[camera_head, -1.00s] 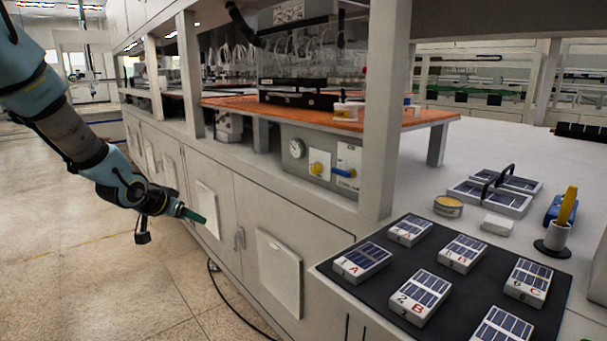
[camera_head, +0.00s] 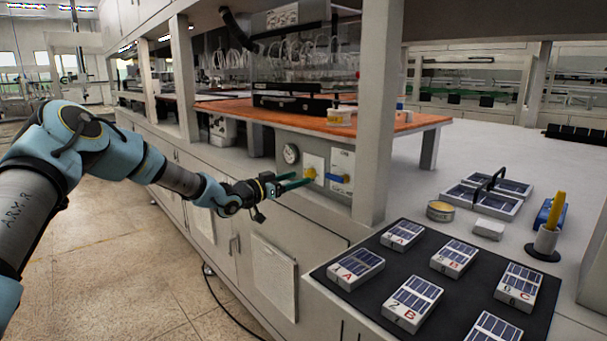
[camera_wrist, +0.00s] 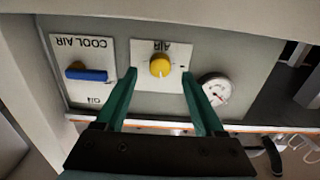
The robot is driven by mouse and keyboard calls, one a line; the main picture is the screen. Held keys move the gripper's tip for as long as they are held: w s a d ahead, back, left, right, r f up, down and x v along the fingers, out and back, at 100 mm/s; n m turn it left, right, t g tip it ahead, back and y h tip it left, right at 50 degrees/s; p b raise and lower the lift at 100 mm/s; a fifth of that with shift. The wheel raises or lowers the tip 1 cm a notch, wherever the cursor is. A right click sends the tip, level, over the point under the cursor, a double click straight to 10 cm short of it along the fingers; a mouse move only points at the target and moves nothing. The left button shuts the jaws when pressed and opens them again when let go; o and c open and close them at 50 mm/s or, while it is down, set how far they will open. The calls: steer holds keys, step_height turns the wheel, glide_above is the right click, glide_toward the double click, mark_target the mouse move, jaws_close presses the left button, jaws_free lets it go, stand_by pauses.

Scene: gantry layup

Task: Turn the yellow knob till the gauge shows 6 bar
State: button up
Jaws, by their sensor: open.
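The yellow knob (camera_wrist: 160,66) sits on a white plate marked AIR on a grey panel; it also shows in the head view (camera_head: 310,173). A round white gauge (camera_wrist: 217,91) is mounted beside it, left of the knob in the head view (camera_head: 291,153). The gauge's reading is too small to tell. My gripper (camera_wrist: 158,78) is open, with its two green fingers pointing at the panel and the knob between them in the wrist view. In the head view my gripper (camera_head: 297,181) is just in front of the knob. I cannot tell whether the fingers touch anything.
A blue handle (camera_wrist: 87,74) on a COOL AIR plate (camera_wrist: 96,50) is close beside the knob. An orange shelf (camera_head: 385,126) overhangs the panel, and a grey post (camera_head: 380,110) stands to its right. A black mat (camera_head: 437,262) with several labelled blocks lies at front right.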

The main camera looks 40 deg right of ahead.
mark_target(307, 176)
steer(key=shift+s+d+p, duration=0.1)
steer(key=shift+d+p, duration=0.25)
steer(key=shift+d, duration=1.35)
jaws_close()
